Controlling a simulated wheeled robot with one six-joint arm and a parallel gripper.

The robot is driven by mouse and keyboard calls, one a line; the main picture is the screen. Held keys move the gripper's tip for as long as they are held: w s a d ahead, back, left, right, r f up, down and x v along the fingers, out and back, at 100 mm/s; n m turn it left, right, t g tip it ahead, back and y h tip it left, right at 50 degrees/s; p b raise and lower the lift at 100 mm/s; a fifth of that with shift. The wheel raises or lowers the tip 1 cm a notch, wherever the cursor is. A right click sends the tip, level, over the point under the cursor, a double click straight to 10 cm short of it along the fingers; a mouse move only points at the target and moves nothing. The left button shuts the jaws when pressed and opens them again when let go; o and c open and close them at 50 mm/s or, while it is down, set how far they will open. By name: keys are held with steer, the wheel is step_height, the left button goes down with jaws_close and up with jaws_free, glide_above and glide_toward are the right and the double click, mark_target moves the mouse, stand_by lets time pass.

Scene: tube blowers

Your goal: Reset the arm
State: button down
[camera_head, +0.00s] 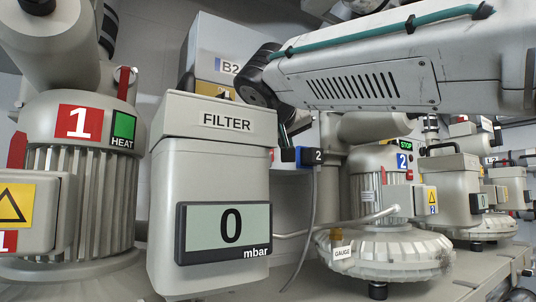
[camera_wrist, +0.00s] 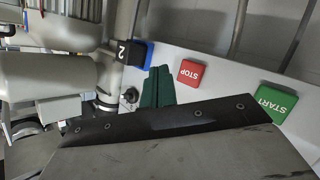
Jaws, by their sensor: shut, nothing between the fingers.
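My arm (camera_head: 390,85) reaches in from the right in the camera_head view, high across the front of the blowers. My gripper (camera_head: 284,138) shows only in small part below the arm's left end, beside the filter box. In the camera_wrist view two dark green fingers of my gripper (camera_wrist: 157,87) are together, with nothing seen between them. They are close to a black block marked 2 with a blue part (camera_wrist: 133,53); I cannot tell whether they touch it.
A grey FILTER box (camera_head: 205,185) with a display reading 0 mbar stands left of my gripper. Blower 1 (camera_head: 90,190) is far left, blower 2 (camera_head: 385,195) right. Red STOP (camera_wrist: 189,73) and green START (camera_wrist: 275,103) buttons are on a pale panel. A grey cable hangs near block 2.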

stand_by(0.3)
steer(key=s+d+f+m+g+h, duration=0.1)
steer(key=s+d+f+g, duration=0.3)
steer(key=d+f, duration=0.6)
steer(key=s+d+f+g, duration=0.3)
steer(key=s+d+f, duration=0.4)
steer(key=d+f, duration=0.3)
steer(key=s+d+f+m+g+y, duration=0.1)
steer(key=s+d+f+g, duration=0.1)
steer(key=s+f, duration=0.9)
steer(key=s+d+f+m+g+y, duration=0.1)
steer(key=s+d+f+g+y, duration=0.1)
steer(key=s+f, duration=0.8)
step_height(320, 180, down, 4)
steer(key=shift+s+d+r+m+g, duration=0.15)
steer(key=shift+s+d+m+g, duration=0.3)
steer(key=shift+g, duration=0.65)
